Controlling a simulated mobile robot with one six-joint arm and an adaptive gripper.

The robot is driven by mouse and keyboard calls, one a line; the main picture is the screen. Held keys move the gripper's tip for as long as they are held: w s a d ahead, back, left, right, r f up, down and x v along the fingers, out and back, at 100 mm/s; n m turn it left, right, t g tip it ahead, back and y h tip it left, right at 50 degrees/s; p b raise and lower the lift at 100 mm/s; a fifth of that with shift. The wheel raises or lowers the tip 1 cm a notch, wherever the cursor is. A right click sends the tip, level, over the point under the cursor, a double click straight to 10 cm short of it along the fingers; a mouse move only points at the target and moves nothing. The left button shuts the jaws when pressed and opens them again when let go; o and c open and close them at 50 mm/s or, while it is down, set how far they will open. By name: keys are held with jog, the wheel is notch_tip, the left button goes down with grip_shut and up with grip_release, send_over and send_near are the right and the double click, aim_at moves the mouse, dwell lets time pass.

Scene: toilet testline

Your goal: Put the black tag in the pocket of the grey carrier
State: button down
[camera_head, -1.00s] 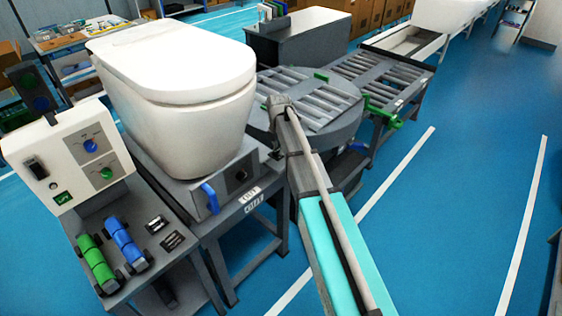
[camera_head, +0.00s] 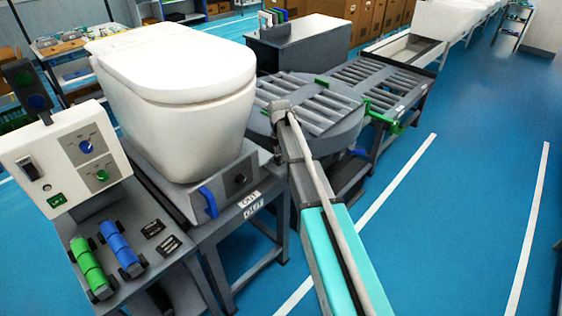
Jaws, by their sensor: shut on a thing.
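A grey carrier (camera_head: 222,186) lies under a white toilet (camera_head: 175,90) on a bench at the left. It has a blue handle and a dark knob on its front; I cannot make out a pocket for sure. Two small dark plates with pale markings lie on the lower shelf, an upper one (camera_head: 153,228) and a lower one (camera_head: 168,245). I cannot tell whether either is the black tag. My teal and grey arm crosses the middle of the picture. My gripper is not visible, and neither is anything held in it.
A control box (camera_head: 66,155) with blue and green knobs stands left of the toilet. A round roller table (camera_head: 313,110) and roller conveyor are behind my arm. The blue floor at right is clear.

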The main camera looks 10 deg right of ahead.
aim_at(280, 160)
jog(key=shift+w+f+b, duration=0.15)
jog(key=shift+f+b, duration=1.3)
jog(key=shift+f, duration=0.25)
jog(key=shift+f, duration=0.1)
jog(key=c, duration=0.5)
grip_release()
notch_tip(280, 160, up, 12)
jog(key=p, duration=1.2)
